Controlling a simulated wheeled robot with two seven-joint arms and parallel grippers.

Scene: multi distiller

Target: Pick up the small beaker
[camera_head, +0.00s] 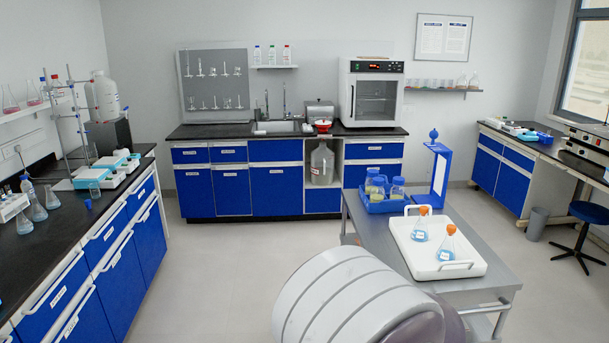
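A small clear glass beaker (95,190) appears to stand on the black top of the left bench (60,235), in front of the white and blue bench devices. It is small and hard to make out at this distance. Neither of my grippers shows in the head view, so I cannot see how they stand to the beaker.
Conical flasks (38,211) and a white rack (12,206) stand near the beaker, with stirrer devices (96,176) behind it. A grey cart (480,265) holds a white tray (465,268) with two orange-capped flasks.

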